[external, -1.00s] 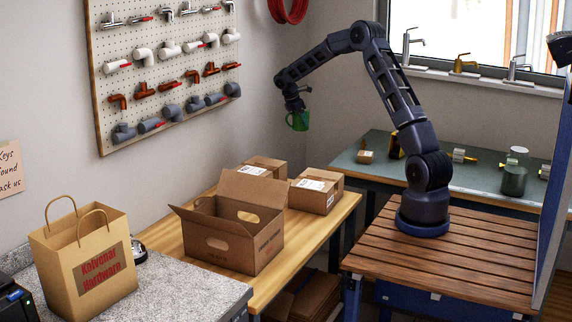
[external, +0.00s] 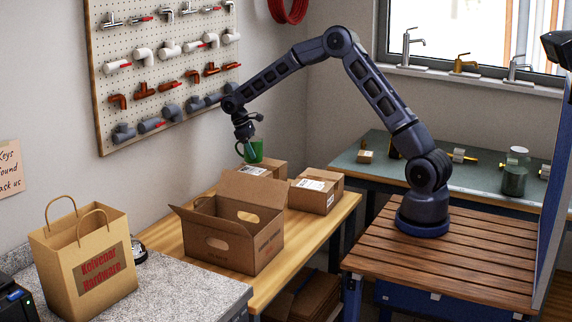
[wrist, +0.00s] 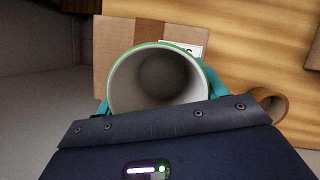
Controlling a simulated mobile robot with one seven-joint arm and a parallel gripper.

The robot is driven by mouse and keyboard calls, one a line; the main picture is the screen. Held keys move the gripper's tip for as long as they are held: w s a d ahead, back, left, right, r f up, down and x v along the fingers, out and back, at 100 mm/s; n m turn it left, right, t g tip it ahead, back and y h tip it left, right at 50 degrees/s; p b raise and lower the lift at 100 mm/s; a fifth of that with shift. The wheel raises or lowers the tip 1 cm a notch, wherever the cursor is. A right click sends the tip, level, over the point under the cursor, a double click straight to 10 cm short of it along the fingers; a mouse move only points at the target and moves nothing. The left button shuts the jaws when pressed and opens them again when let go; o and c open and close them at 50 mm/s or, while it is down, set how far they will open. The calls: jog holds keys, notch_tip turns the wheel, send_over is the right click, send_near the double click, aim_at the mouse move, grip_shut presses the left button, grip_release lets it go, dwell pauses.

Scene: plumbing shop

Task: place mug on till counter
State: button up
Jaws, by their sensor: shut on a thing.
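The green mug (external: 253,151) is held upright in the air above the back of the wooden table, in front of the wall. My gripper (external: 246,142) is shut on the mug. In the wrist view the mug (wrist: 158,82) shows from above, with a pale, empty inside and a green rim. Teal fingers stand on both sides of it. The till counter appears to be the speckled grey counter (external: 190,285) at the front left, well away from the mug.
An open cardboard box (external: 240,245) stands on the wooden table (external: 340,208) between the mug and the grey counter. Closed boxes (external: 316,195) sit behind it. A paper bag (external: 85,265) takes up the counter's left part. A tape roll (wrist: 268,103) lies on the table.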

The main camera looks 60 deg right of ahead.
jog(key=a, duration=0.5)
jog(key=shift+s+f, duration=0.15)
jog(key=shift+s, duration=0.1)
jog(key=w+a+r+n+t, duration=0.1)
jog(key=a+r+n+t, duration=0.25)
jog(key=a+n, duration=0.85)
jog(key=w+a+r+n+t+h, duration=0.15)
jog(key=a+r+n, duration=0.25)
jog(key=a, duration=1.6)
jog(key=a+r+n+t, duration=0.3)
jog(key=a+n, duration=0.4)
jog(key=a, duration=0.9)
jog(key=s+a+r+n+y, duration=0.35)
jog(key=s+a+n, duration=0.45)
jog(key=s+a, duration=1)
jog(key=s+a+r+n+y, duration=0.2)
jog(key=s+a+r+n, duration=0.3)
jog(key=s+a+n, duration=1.25)
jog(key=w+a+f+m, duration=0.1)
jog(key=f+m, duration=0.2)
jog(key=f, duration=0.3)
jog(key=w+a+f+m, duration=0.1)
jog(key=a+f+m, duration=0.1)
jog(key=f, duration=0.5)
jog(key=w+a+f+m, duration=0.1)
jog(key=a+f+m, duration=0.1)
jog(key=f, duration=0.4)
jog(key=shift+w+a+f+m, duration=0.1)
jog(key=shift+f+m, duration=0.3)
jog(key=shift+m, duration=0.45)
